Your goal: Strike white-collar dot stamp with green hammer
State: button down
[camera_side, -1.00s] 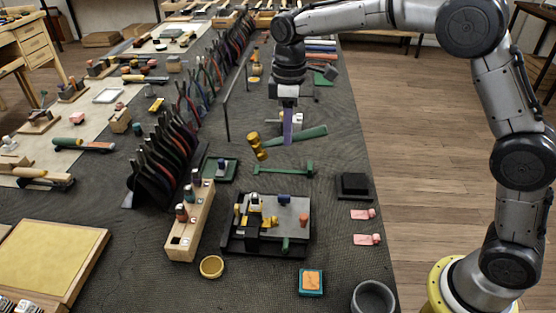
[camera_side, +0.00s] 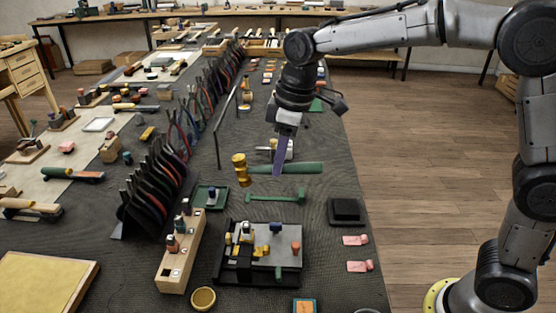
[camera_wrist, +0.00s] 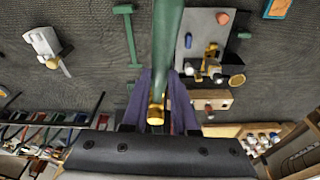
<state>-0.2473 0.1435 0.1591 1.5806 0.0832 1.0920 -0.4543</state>
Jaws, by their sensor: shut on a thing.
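My gripper (camera_side: 277,158) is shut on the hammer's green handle (camera_side: 296,168), with the brass head (camera_side: 240,170) to the left. The hammer is held about level above the mat. In the wrist view the green handle (camera_wrist: 167,40) passes between the purple fingers, with a brass part (camera_wrist: 155,112) near my wrist. Nearer the side camera, a grey plate on a black base (camera_side: 287,258) carries a small upright piece with white and yellow (camera_side: 247,229). I cannot tell if this is the white-collar dot stamp; its collar is too small to read. The hammer is apart from it.
A green T-shaped piece (camera_side: 275,197) lies between hammer and plate. A wooden block (camera_side: 173,276) with several upright stamps stands left of the plate. A plier rack (camera_side: 150,200) is further left. A black block (camera_side: 345,211) and pink tags (camera_side: 356,240) lie at right.

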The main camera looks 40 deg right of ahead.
jog(key=s+a+r+n+t+y, duration=0.1)
jog(key=s+a+r, duration=0.4)
jog(key=s+r, duration=0.3)
jog(key=shift+s+a+r+y, duration=0.3)
jog(key=shift+s+r+y, duration=0.1)
jog(key=shift+s, duration=0.4)
jog(key=shift+f, duration=2)
jog(key=shift+f, duration=0.15)
notch_tip(320, 180, down, 4)
jog(key=shift+r, duration=0.1)
jog(key=shift+r, duration=0.1)
